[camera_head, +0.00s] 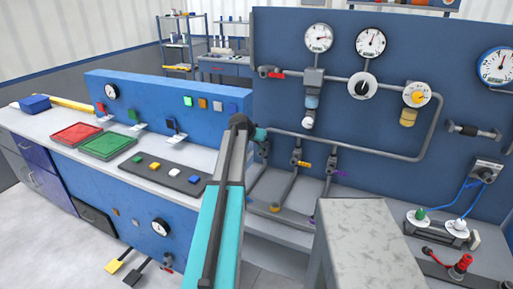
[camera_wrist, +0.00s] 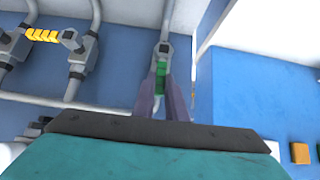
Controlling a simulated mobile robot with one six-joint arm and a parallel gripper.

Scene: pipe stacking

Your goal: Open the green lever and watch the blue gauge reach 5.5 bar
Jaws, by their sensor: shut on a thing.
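The green lever (camera_wrist: 160,76) sits on a grey valve on a pipe in the wrist view. My gripper (camera_wrist: 161,90) has its two purplish fingers closed around the lever, one on each side. In the head view my gripper (camera_head: 261,136) is at the leftmost branch of the pipe panel, and the lever is hidden there. The blue-rimmed gauge (camera_head: 497,66) is at the right edge of the blue panel; its needle points roughly upward, and its number is too small to read.
A yellow-handled valve (camera_head: 304,164) and a purple-handled one (camera_head: 340,173) stand right of my gripper. A red-handled valve (camera_head: 271,72) is above. A grey block (camera_head: 367,250) stands in front. The blue bench panel (camera_head: 160,92) is close on the left.

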